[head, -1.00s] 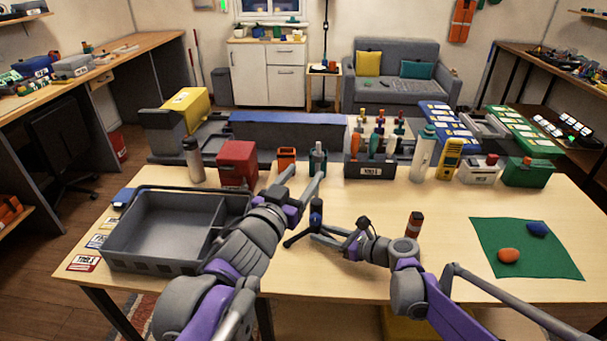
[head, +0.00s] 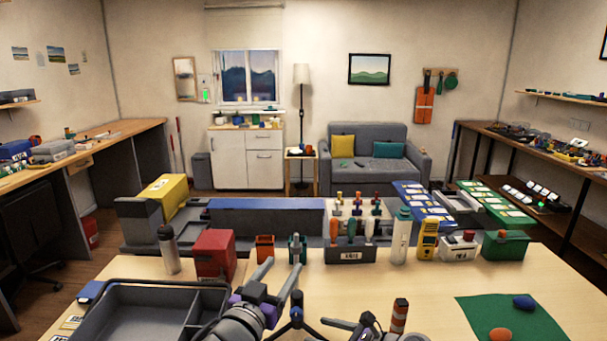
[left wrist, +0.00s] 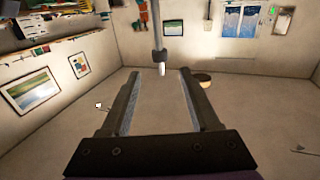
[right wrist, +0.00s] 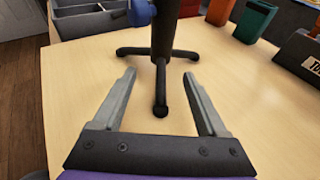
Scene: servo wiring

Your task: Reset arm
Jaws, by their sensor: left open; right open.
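My left gripper (head: 283,266) is open and empty above the table, in front of the orange bin and the teal holder in the head view. Its two fingers stand apart in the left wrist view (left wrist: 158,75), with only the room's surfaces behind them. My right gripper (head: 333,326) is low in the head view beside a small black tripod stand (head: 297,318). In the right wrist view my right gripper (right wrist: 158,75) is open, its fingers on either side of one leg of the tripod stand (right wrist: 160,50). I cannot tell whether they touch it.
A grey divided tray (head: 150,287) lies at the left. A red box (head: 215,255), an orange bin (head: 264,247) and a tool holder (head: 350,254) line the back. A striped cylinder (head: 399,316) stands right of my right gripper. A green mat (head: 470,310) lies at the right.

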